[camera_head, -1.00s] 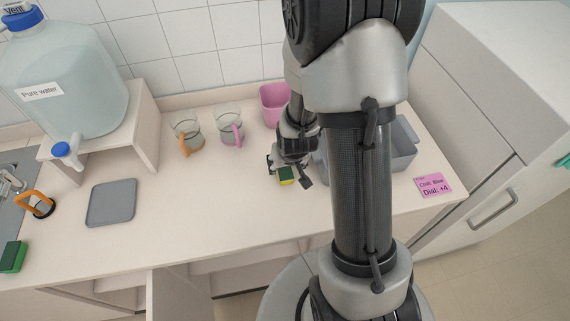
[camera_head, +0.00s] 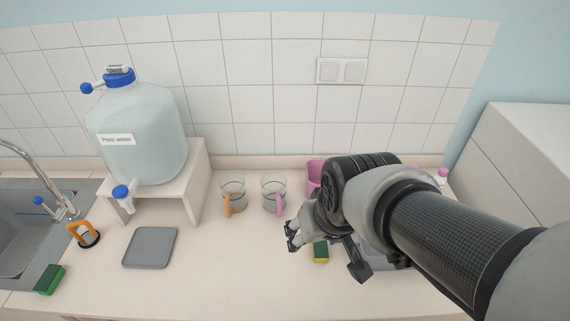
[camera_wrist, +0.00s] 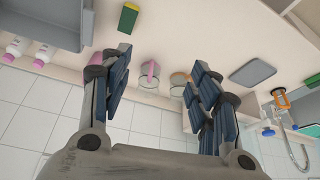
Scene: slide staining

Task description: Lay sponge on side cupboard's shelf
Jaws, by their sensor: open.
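A green and yellow sponge (camera_head: 320,251) lies on the counter, in front of the pink container. In the wrist view the sponge (camera_wrist: 128,17) shows at the top edge, outside the space between the fingers. My gripper (camera_head: 325,252) is above the counter near the sponge, its fingers spread and empty. In the wrist view the open gripper (camera_wrist: 160,88) faces the mugs and tiled wall. A second green sponge (camera_head: 49,279) lies by the sink at the left. I cannot make out the side cupboard's shelf in the current views.
A glass mug with an orange handle (camera_head: 232,196) and one with a pink handle (camera_head: 273,193) stand behind the sponge. A pink container (camera_head: 315,174) and a grey bin (camera_wrist: 45,22) are close by. A grey mat (camera_head: 150,247) lies left; the front middle counter is clear.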

